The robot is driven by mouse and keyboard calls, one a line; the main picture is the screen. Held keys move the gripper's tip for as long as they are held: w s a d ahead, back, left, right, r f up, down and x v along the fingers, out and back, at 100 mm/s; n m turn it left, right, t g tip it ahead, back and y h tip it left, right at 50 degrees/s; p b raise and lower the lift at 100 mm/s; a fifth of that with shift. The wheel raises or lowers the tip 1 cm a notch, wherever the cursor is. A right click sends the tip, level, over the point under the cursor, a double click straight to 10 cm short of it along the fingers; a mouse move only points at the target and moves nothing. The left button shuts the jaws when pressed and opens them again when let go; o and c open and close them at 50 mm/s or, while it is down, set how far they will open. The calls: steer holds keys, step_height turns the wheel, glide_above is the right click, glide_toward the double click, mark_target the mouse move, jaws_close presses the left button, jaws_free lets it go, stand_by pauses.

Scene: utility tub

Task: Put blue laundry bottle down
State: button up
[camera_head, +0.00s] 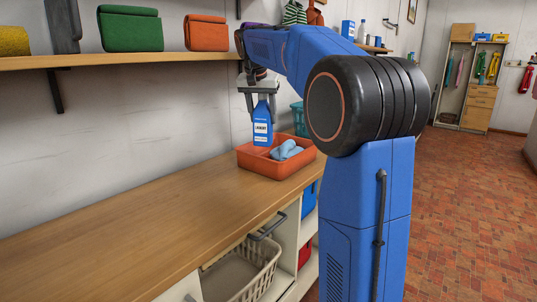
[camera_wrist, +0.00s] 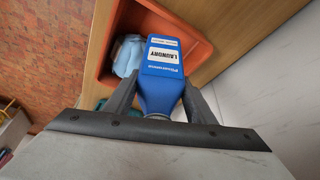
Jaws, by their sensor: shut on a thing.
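The blue laundry bottle (camera_head: 262,126) has a white label and hangs upright below my gripper (camera_head: 260,88) in the head view. In the wrist view the bottle (camera_wrist: 160,75) sits between the two dark fingers of my gripper (camera_wrist: 157,100), which is shut on its upper part. An orange tub (camera_head: 262,166) stands on the wooden counter (camera_head: 150,222). The bottle is over or just inside the tub's back left part; I cannot tell whether its base touches the tub floor. A light blue cloth (camera_head: 286,150) lies in the tub, beside the bottle.
A wall shelf (camera_head: 120,61) with green (camera_head: 130,28) and orange (camera_head: 206,33) bags runs above the counter. A teal basket (camera_head: 299,117) stands behind the tub. A cream laundry basket (camera_head: 250,275) sits under the counter. The counter's near left part is clear.

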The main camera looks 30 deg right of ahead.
mark_target(263, 141)
steer(key=shift+f, duration=4.7)
steer(key=shift+f, duration=0.1)
steer(key=o, duration=1.3)
steer(key=v, duration=1.1)
steer(key=shift+s+a+r, duration=0.2)
steer(key=shift+r, duration=0.35)
steer(key=shift+s, duration=0.1)
